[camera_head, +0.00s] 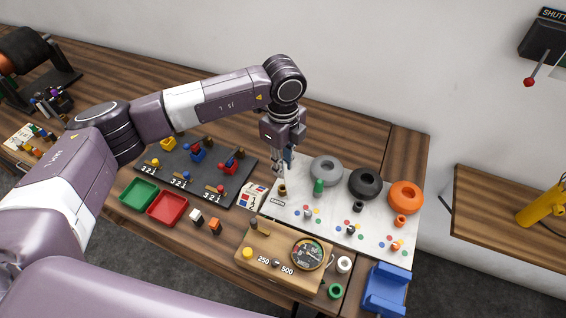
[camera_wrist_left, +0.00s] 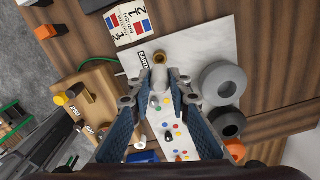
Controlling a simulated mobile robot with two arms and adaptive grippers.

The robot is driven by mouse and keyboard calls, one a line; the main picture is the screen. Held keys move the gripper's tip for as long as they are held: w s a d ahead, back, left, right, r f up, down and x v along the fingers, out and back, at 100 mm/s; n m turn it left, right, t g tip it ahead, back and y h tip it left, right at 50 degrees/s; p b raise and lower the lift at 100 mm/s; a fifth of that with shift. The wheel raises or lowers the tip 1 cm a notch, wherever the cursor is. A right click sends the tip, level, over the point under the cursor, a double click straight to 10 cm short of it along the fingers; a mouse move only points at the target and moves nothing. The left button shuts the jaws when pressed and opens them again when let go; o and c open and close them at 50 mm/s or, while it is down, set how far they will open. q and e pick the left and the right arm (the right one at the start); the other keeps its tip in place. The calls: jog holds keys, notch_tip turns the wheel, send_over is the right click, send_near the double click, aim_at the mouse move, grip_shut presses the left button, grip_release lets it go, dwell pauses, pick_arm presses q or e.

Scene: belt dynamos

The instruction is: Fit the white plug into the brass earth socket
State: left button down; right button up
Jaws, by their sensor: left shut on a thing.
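The brass earth socket (camera_head: 282,190) stands on the board directly below the fingertips. In the left wrist view the socket (camera_wrist_left: 167,57) shows just beyond the fingertips (camera_wrist_left: 160,82), by the EARTH label. The fingers hide most of the plug, and I cannot tell whether its tip touches the socket. My right gripper is not in view.
Grey (camera_head: 326,170), black (camera_head: 365,183) and orange (camera_head: 405,196) rings stand on the board, with a green peg (camera_head: 319,187) near the gripper. A wooden gauge panel (camera_head: 262,246) lies in front. Green (camera_head: 139,194) and red (camera_head: 168,207) trays are to the left.

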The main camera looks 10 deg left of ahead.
pick_arm(q)
jog(key=shift+f+b, duration=1.35)
jog(key=shift+f, duration=0.7)
jog(key=shift+b, duration=0.4)
jog(key=shift+f+b, duration=1.4)
jog(key=shift+f, duration=0.25)
jog(key=c, duration=1.7)
grip_release()
jog(key=shift+r, duration=0.1)
notch_tip(320, 180, up, 12)
jog(key=shift+f, duration=0.2)
jog(key=shift+r, duration=0.2)
